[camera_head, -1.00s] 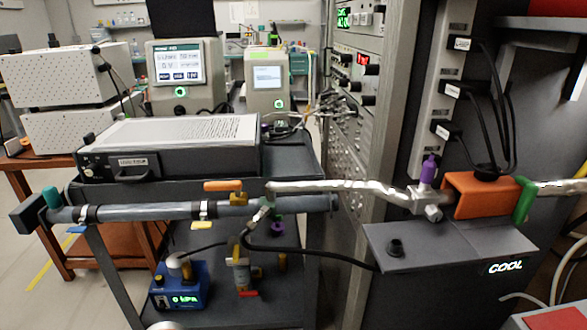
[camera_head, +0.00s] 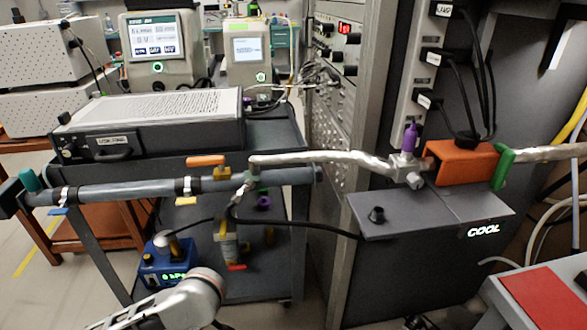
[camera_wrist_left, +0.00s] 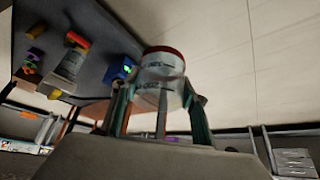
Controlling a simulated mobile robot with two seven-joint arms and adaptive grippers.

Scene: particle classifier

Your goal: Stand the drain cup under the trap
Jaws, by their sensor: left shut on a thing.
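My left gripper (camera_wrist_left: 158,100) is shut on the drain cup (camera_wrist_left: 162,72), a pale cup with dark markings and a red rim, in the left wrist view. The cup is clear of the cart. A small pale cylinder with a red tap, which looks like the trap (camera_head: 228,246), hangs under the pipe on the cart in the head view. It also shows at the upper left of the left wrist view (camera_wrist_left: 70,68), apart from the cup. In the head view a grey link of my arm shows at the bottom, but the cup and left gripper do not.
A blue gauge box (camera_head: 168,262) stands on the cart's lower shelf beside the trap. A grey pipe (camera_head: 130,188) with an orange-handled valve (camera_head: 207,161) runs above. A black hose (camera_head: 290,223) leads to the grey cooler box (camera_head: 440,255) at right.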

